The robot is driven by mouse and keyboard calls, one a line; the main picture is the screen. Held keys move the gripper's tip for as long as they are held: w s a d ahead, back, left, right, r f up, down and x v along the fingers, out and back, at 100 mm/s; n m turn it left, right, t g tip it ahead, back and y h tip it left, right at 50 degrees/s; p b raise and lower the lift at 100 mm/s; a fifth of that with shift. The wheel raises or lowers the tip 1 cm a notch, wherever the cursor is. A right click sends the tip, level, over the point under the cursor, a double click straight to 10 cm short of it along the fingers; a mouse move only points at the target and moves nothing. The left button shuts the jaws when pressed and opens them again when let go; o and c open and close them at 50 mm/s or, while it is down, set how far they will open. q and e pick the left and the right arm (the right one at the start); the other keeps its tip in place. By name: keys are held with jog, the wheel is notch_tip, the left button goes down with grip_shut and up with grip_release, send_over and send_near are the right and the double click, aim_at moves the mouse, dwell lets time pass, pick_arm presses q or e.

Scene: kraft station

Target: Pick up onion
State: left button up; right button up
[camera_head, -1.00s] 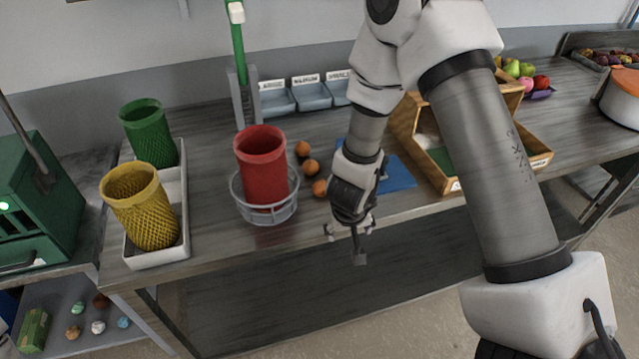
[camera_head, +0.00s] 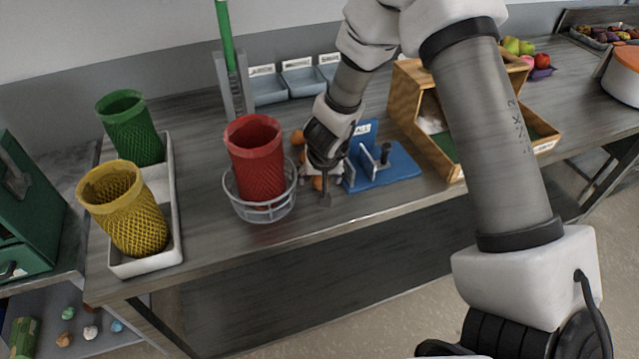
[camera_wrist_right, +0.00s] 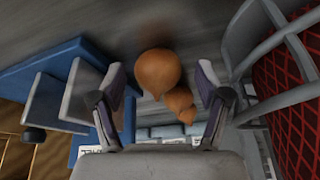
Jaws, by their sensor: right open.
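I cannot tell how far the fingertips are above the table. My left gripper is not in view.
A red mesh bin (camera_head: 257,160) in a grey wire basket (camera_head: 264,212) stands close left of the gripper. A blue stand (camera_head: 398,165) is close on its right. A wooden box (camera_head: 406,92) is farther right. The front table edge is near.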

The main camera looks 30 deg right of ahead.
jog(key=shift+w+f, duration=0.2)
jog(key=shift+f, duration=0.05)
jog(key=shift+s+d+r, duration=0.1)
jog(key=shift+s+r, duration=0.15)
jog(key=shift+s, duration=0.05)
jog(key=shift+c, duration=1.3)
jog(key=shift+s, duration=0.1)
jog(key=c, duration=0.9)
